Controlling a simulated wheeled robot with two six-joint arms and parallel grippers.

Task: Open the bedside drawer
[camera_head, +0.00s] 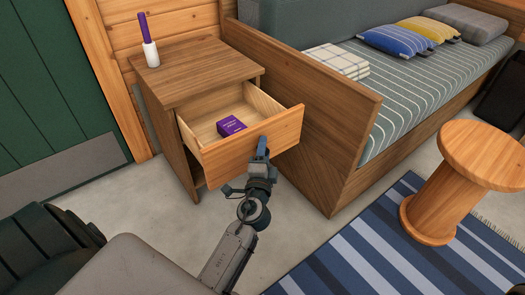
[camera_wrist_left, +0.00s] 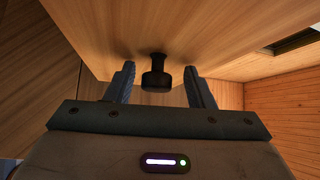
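The wooden bedside cabinet (camera_head: 195,65) stands beside the bed. Its drawer (camera_head: 252,146) is pulled well out, and its inside shows, with a small purple box (camera_head: 231,126) lying in it. My left gripper (camera_head: 262,148) is at the outer face of the drawer front. In the left wrist view, the dark round knob (camera_wrist_left: 156,80) sits between the two blue fingers of my left gripper (camera_wrist_left: 160,88). The fingers are apart, with a gap on each side of the knob. The head view hides the knob behind the gripper. My right gripper is in neither view.
A white and purple object (camera_head: 150,48) stands on the cabinet top. The bed's wooden end panel (camera_head: 325,130) is close to the right of the drawer. A round wooden stool (camera_head: 450,185) stands on the striped rug (camera_head: 370,255). Bare floor lies before the cabinet.

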